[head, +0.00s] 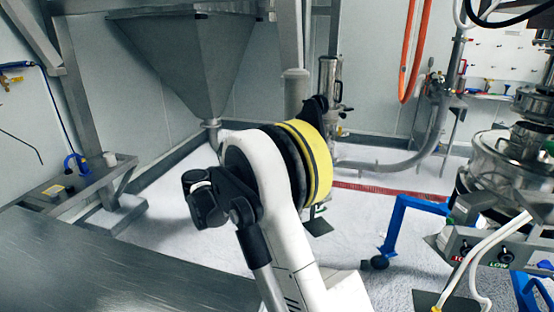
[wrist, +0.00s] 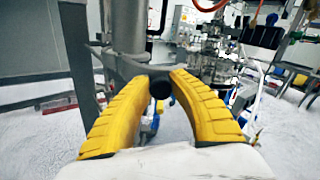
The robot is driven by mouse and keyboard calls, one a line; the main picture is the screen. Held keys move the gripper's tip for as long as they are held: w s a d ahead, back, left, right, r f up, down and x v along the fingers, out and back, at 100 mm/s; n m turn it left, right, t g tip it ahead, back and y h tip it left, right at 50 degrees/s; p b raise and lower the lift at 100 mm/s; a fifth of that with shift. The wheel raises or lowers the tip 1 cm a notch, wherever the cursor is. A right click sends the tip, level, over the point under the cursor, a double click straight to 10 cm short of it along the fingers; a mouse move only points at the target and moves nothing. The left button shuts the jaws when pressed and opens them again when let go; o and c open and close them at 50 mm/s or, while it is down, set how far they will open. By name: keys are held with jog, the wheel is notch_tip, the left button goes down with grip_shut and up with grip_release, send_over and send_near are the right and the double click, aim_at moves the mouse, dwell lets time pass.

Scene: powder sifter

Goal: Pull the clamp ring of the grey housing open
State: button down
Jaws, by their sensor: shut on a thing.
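In the wrist view, my gripper (wrist: 160,76) has its two yellow ribbed fingers closed around a dark round knob (wrist: 160,88). A grey upright cylinder, which looks like the housing (wrist: 128,28), stands just beyond the fingertips. In the head view, a grey metal housing (head: 329,78) stands upright behind my arm's yellow and black joint. My gripper is mostly hidden behind that joint there.
A large grey hopper (head: 190,60) hangs at the back left. A steel table (head: 110,270) fills the front left. A sifter machine (head: 505,160) with a control box (head: 490,247) and a blue frame (head: 400,222) stand at the right. Orange hoses (head: 414,50) hang at the back.

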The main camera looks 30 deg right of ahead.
jog(key=shift+w+a+r+g, duration=0.1)
jog(key=shift+w+a+g, duration=0.1)
jog(key=shift+g, duration=0.1)
jog(key=shift+d, duration=0.1)
jog(key=c, duration=1.2)
grip_release()
jog(key=shift+m, duration=0.3)
jog(key=a, duration=1.2)
jog(key=shift+s, duration=0.4)
